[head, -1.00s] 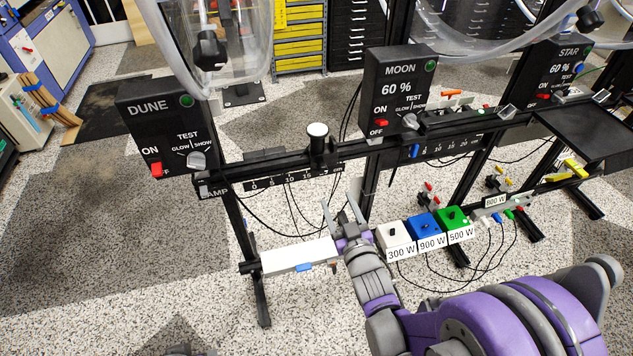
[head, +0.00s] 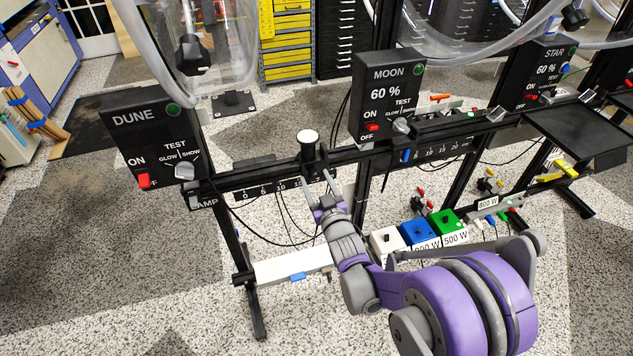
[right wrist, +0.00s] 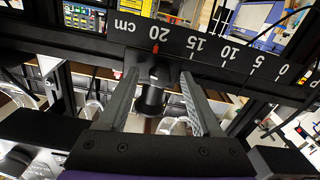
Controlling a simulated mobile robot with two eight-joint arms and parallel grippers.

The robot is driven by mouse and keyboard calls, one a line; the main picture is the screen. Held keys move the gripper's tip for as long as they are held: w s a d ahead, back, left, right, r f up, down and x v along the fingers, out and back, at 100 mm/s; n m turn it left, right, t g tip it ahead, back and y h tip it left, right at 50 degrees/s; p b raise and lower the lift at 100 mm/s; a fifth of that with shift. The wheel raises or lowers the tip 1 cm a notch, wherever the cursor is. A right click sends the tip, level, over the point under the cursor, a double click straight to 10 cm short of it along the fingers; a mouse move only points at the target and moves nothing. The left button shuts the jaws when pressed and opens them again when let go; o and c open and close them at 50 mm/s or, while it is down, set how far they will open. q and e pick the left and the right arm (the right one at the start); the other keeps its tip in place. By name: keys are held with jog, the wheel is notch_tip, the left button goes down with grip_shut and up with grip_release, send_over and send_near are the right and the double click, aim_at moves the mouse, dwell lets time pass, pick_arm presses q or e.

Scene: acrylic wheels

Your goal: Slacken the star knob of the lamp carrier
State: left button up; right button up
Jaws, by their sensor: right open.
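The lamp carrier (head: 308,150) is a black block with a white-topped round post, on the dark rail beside the DUNE box. My right gripper (head: 318,180) is open just below and in front of it. In the right wrist view my open fingers (right wrist: 160,76) stand either side of a short black cylindrical part (right wrist: 151,98) of the carrier, with visible gaps. I cannot tell whether this part is the star knob; no star shape shows clearly. A red pointer (right wrist: 155,47) sits near the 20 mark of the scale. My left gripper is not in view.
The DUNE box (head: 143,137) stands left of the carrier, the MOON box (head: 388,95) to its right. White, blue and green power boxes (head: 418,233) sit below right of my gripper. Thin cables hang under the rail. A white bar (head: 290,266) lies low in front.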

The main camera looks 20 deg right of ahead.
grip_shut()
dwell(0.3)
jog(key=shift+n, duration=0.3)
jog(key=n, duration=0.3)
jog(key=shift+n, duration=0.3)
jog(key=n, duration=0.4)
jog(key=shift+n, duration=0.3)
jog(key=n, duration=0.4)
jog(key=shift+n, duration=0.3)
jog(key=shift+n+p, duration=0.35)
jog(key=shift+n, duration=1.75)
